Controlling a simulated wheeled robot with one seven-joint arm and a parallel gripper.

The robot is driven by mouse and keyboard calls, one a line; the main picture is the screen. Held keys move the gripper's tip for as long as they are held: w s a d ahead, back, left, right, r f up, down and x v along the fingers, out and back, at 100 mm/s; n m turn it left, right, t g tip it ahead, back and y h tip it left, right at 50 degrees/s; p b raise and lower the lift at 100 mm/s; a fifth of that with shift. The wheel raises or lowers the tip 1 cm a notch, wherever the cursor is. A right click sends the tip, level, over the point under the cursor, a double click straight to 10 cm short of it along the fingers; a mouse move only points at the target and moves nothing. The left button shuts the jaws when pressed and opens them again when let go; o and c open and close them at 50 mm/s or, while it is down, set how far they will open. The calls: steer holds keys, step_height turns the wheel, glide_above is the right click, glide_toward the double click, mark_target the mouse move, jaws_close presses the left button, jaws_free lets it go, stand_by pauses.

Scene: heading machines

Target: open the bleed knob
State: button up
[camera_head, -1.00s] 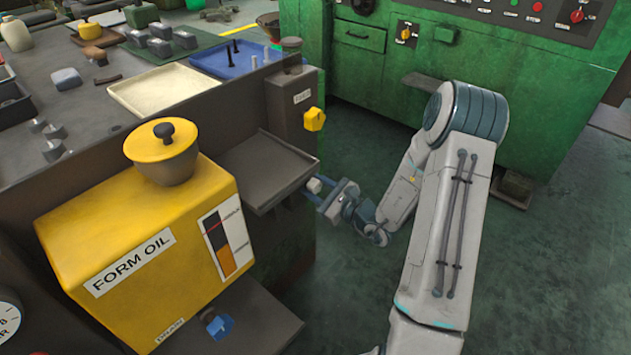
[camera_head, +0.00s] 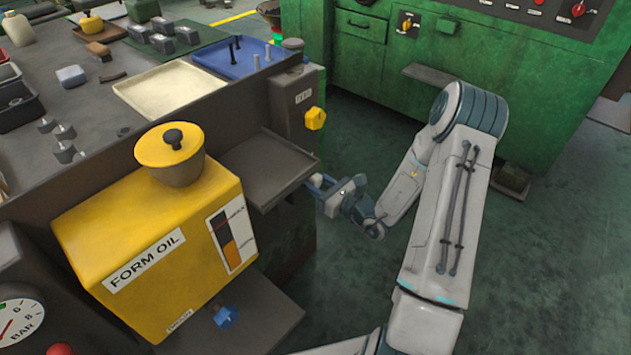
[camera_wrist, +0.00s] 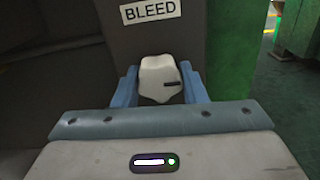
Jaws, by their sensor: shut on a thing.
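The bleed knob (camera_wrist: 160,72) is pale and lobed, with a short dark mark near its right side lying almost level. It sits below a white BLEED label (camera_wrist: 151,11) on a dark panel. In the wrist view my gripper (camera_wrist: 160,88) has one blue-grey finger on each side of the knob and is shut on it. In the head view my gripper (camera_head: 320,186) is at the cabinet's right side, just beyond the grey tray. There the knob is small and mostly hidden by the fingers.
The grey tray (camera_head: 262,172) juts out close above and left of my gripper. A yellow FORM OIL box (camera_head: 150,235) and a blue drain knob (camera_head: 226,317) are nearer. A yellow FEED knob (camera_head: 315,118) is above. Open green floor (camera_head: 560,250) lies to the right.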

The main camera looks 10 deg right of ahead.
steer(key=o, duration=1)
steer(key=shift+s+d, duration=0.1)
steer(key=shift+d, duration=0.05)
steer(key=v, duration=1.3)
steer(key=shift+s+p, duration=0.3)
steer(key=shift+d, duration=0.1)
